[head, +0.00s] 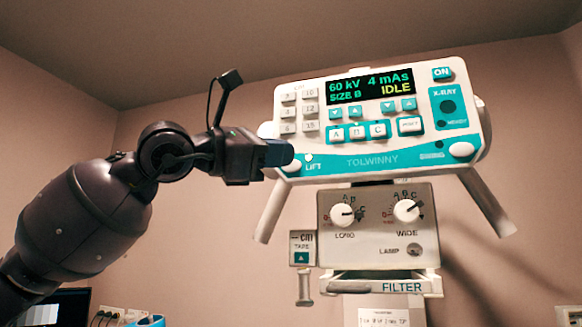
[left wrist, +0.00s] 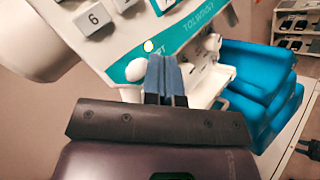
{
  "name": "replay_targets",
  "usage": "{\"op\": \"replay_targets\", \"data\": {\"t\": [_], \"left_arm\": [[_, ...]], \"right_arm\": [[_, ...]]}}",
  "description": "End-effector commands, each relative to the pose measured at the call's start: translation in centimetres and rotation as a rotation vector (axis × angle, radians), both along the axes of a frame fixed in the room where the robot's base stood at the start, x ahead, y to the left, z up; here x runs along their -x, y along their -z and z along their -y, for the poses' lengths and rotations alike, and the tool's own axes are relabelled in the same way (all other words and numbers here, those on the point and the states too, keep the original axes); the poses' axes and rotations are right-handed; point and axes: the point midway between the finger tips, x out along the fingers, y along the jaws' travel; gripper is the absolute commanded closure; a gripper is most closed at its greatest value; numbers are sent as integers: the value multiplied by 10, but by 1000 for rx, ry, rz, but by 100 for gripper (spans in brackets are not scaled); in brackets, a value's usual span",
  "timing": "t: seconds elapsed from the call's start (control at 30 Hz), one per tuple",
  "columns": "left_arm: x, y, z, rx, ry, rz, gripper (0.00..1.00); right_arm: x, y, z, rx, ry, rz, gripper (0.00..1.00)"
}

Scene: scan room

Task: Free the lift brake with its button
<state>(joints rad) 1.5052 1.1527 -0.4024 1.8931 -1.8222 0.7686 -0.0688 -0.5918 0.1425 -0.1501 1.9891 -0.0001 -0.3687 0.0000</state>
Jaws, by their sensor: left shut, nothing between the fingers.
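The control panel (head: 362,163) is a white box with a teal lower band, and the word LIFT is printed at its lower left. The white round lift button (head: 292,167) beside that word is partly hidden by my gripper. In the left wrist view the button (left wrist: 136,71) shows just left of the fingertips. A small pale lamp (head: 309,157) sits above LIFT. My left gripper (head: 284,153) is shut and empty, its blue fingertips at the panel's lower left corner, close to the button. I cannot tell whether they touch it.
The display (head: 370,86) reads 60 kV, 4 mAs, SIZE B, IDLE. Another white knob (head: 461,150) is at the panel's lower right. The collimator box (head: 378,226) with two dials hangs below. Blue padded furniture (left wrist: 262,90) stands beyond in the left wrist view.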

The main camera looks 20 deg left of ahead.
Motion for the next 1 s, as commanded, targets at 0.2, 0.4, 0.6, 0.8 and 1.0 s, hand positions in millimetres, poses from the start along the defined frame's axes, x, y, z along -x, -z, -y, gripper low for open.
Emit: {"op": "replay_targets", "data": {"t": [0.2,0.4,0.6,0.8,1.0], "left_arm": [[18,2,-1,0,-1,1,100],[33,1,-1,-1,0,1,100],[41,1,-1,0,0,0,100],[41,0,-1,0,0,0,100],[41,0,-1,0,0,0,100]], "right_arm": [[4,10,0,0,1,-11,57],[10,16,1,0,4,-24,57],[13,18,1,0,6,-30,57],[11,17,1,0,4,-26,57],[6,15,0,0,2,-16,57]]}}
